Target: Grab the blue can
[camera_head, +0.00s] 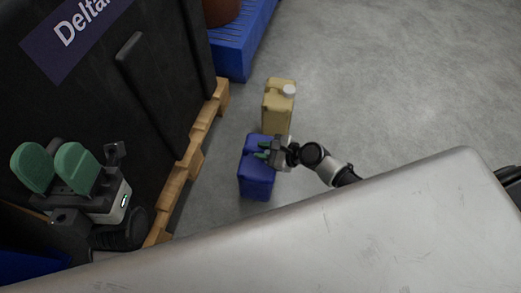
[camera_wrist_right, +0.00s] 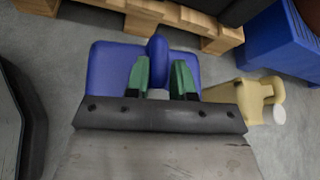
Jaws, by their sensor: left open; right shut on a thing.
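The blue can (camera_head: 257,181) stands on the grey floor beside a wooden pallet. My right gripper (camera_head: 263,150) is at its top and is shut on its handle. In the right wrist view the handle of the blue can (camera_wrist_right: 157,48) sits between the green fingers of my right gripper (camera_wrist_right: 160,78). Part of the can's top is hidden behind the gripper. My left gripper (camera_head: 54,167) is open and empty at the left, near the black crate and far from the can.
A yellow can (camera_head: 277,113) with a white cap stands just behind the blue can. A black crate (camera_head: 105,90) on a wooden pallet (camera_head: 196,140) fills the left. The floor at right is clear.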

